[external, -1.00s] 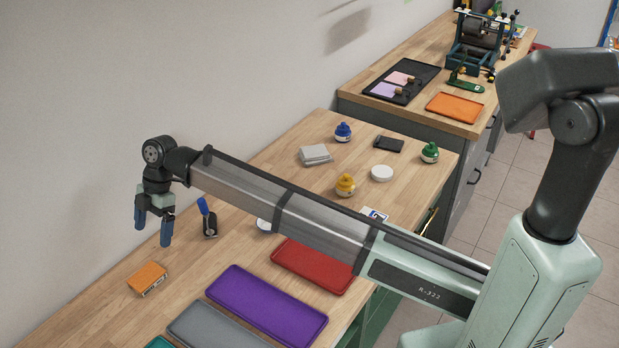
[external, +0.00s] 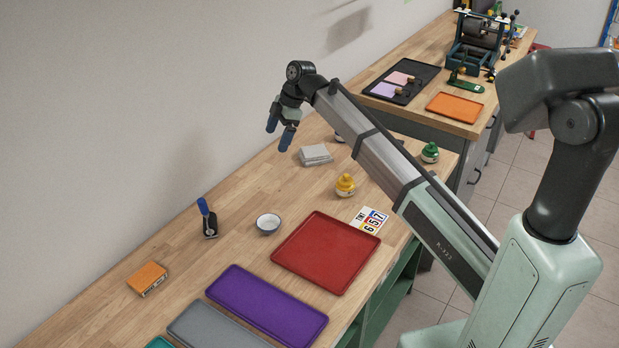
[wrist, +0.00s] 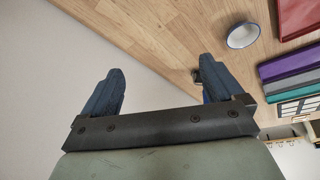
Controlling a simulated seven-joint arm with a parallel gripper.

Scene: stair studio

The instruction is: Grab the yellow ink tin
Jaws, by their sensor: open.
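The yellow ink tin (external: 345,185) is a small, rounded tin with a narrower top. It stands upright on the wooden bench, right of the grey stack. My gripper (external: 281,135) is open and empty, raised near the wall, to the left of and above the yellow tin in the external view. In the wrist view my gripper (wrist: 160,90) shows its two blue fingers spread apart with nothing between them. The yellow tin is not in the wrist view. A green ink tin (external: 430,152) stands farther right; a blue one is mostly hidden behind my arm.
A grey stack (external: 315,155) lies near my gripper. Bare wood surrounds the bowl.

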